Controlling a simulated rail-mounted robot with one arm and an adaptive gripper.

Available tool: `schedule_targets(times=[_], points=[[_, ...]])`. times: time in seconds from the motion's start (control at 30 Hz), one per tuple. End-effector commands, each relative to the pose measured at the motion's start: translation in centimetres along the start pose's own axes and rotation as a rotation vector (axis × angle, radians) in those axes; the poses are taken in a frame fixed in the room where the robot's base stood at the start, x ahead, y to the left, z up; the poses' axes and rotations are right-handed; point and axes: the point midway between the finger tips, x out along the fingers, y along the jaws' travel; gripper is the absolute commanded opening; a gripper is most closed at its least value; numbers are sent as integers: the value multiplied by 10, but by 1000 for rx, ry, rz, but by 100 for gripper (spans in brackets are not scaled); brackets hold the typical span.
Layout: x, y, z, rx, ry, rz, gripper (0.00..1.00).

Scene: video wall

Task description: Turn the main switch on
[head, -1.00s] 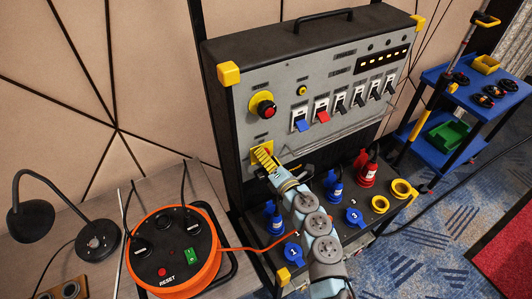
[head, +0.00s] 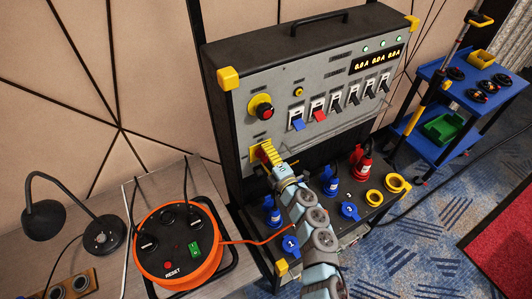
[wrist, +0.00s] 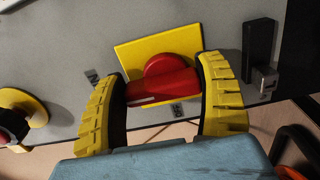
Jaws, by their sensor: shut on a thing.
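The main switch is a red rotary handle (wrist: 160,86) on a yellow square plate (wrist: 185,40), low on the grey front of the power box. My gripper (wrist: 163,78) has its two yellow ribbed fingers shut on the handle's two ends. The handle lies nearly crosswise in the wrist view, with a white mark toward its left end. In the head view my gripper (head: 269,156) covers most of the switch. The power box's display (head: 378,58) reads 0.0 A three times, and green lamps (head: 382,40) glow above it.
A red emergency button (head: 265,112) sits above the switch. A row of blue, red and dark breakers (head: 337,104) is to the right. Blue and red plugs (head: 362,165) stand on the lower shelf below. An orange cable reel (head: 155,275) is at left, a blue trolley (head: 440,85) at right.

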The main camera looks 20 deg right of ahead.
Motion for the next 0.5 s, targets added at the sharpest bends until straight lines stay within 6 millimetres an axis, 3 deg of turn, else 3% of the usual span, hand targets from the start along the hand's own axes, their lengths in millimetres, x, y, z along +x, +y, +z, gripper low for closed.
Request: schedule_targets(times=[0.37, 0.4, 0.5], points=[[1, 2, 0, 7, 2, 3, 37], [1, 2, 0, 7, 2, 3, 76], [0, 2, 0, 6, 2, 3, 100]])
